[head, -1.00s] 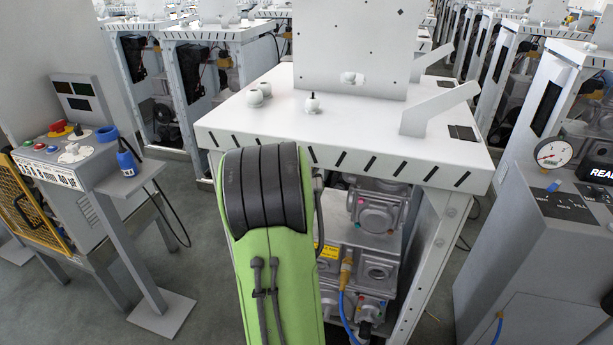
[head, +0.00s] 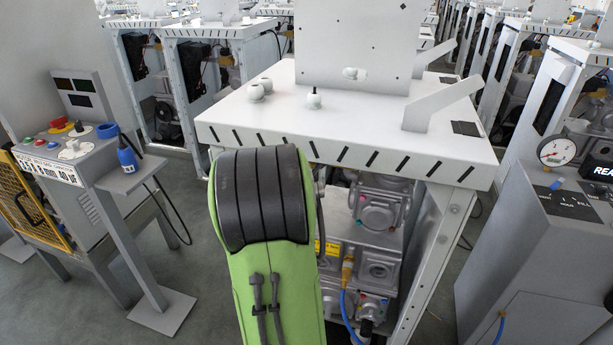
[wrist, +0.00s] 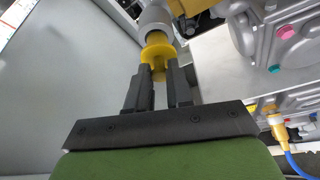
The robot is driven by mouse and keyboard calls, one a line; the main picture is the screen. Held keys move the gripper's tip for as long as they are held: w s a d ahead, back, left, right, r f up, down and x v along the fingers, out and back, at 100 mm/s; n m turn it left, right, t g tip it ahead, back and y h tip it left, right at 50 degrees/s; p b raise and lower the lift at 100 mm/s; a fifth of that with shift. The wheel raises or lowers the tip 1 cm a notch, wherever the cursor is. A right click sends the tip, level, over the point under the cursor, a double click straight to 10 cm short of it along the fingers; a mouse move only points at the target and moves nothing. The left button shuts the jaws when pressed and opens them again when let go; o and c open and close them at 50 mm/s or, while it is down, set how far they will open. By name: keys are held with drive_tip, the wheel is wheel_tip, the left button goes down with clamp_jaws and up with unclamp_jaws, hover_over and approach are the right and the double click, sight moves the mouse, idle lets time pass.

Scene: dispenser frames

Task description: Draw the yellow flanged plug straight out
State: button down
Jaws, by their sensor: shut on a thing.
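The yellow flanged plug (wrist: 158,54) shows in the wrist view at the top centre. Its far end meets a grey round fitting (wrist: 155,17); I cannot tell how deep it sits there. My gripper (wrist: 160,75) is shut on the plug's near part, one dark finger on each side, just below the flange. In the head view my green arm hides the gripper and this plug.
Grey metal housings (wrist: 285,35) with pink and teal caps stand close on the right in the wrist view. A yellow connector with a blue cable (head: 347,272) is beside my arm. The white cabinet top (head: 360,130) overhangs the work area. A control desk (head: 75,150) stands at left.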

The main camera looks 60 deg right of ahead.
drive_tip(key=a, duration=0.2)
drive_tip(key=a+b, duration=0.1)
drive_tip(key=shift+s+a, duration=0.25)
drive_tip(key=shift+a, duration=0.1)
